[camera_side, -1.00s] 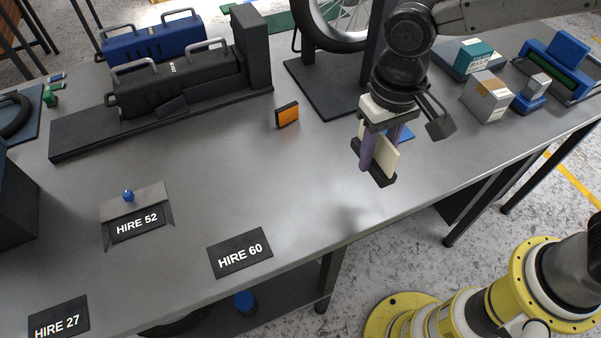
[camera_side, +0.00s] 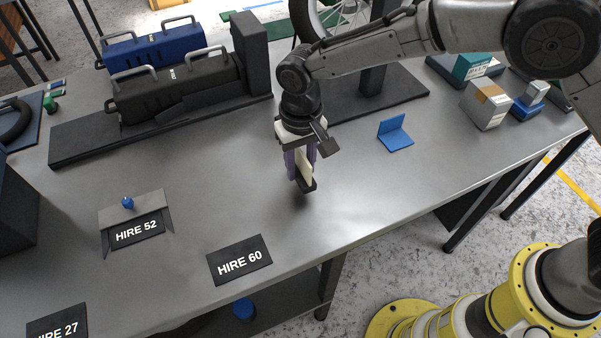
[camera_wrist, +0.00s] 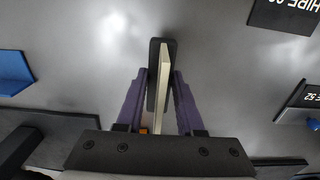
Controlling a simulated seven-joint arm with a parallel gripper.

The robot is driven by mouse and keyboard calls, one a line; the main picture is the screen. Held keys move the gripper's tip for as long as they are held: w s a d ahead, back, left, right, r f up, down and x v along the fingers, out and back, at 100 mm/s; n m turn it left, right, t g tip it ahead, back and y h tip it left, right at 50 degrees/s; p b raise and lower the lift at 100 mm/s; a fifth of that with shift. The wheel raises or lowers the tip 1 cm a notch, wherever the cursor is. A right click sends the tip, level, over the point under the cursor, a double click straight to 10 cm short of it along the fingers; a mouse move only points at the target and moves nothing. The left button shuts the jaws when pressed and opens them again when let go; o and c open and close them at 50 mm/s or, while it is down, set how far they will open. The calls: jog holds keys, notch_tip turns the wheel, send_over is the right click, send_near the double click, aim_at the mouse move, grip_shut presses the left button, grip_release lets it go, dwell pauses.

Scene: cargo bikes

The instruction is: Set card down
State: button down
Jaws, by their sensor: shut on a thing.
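My gripper (camera_side: 299,172) points down over the middle of the table, its purple fingers shut on a cream card (camera_side: 304,168). The card stands on edge between the fingers, with a dark foot-like piece at its lower end. In the wrist view, my gripper (camera_wrist: 158,85) has a finger on each side of the card (camera_wrist: 164,72), seen edge-on with the dark piece below. The held piece seems a little above the table; I cannot tell whether it touches. The HIRE 60 plate (camera_side: 240,260) lies in front and to the left. The HIRE 52 plate (camera_side: 137,230) lies farther left.
A blue angled stand (camera_side: 396,134) sits to the right, with boxes (camera_side: 486,103) beyond it. A black case (camera_side: 175,85) on a dark base stands at back left. An orange patch (camera_wrist: 143,131) shows behind the fingers. The table between my gripper and HIRE 60 is clear.

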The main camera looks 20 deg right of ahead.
aim_at(300, 169)
jog(key=shift+f, duration=1.6)
jog(key=shift+f, duration=0.15)
jog(key=c, duration=0.5)
grip_release()
jog(key=shift+c, duration=0.2)
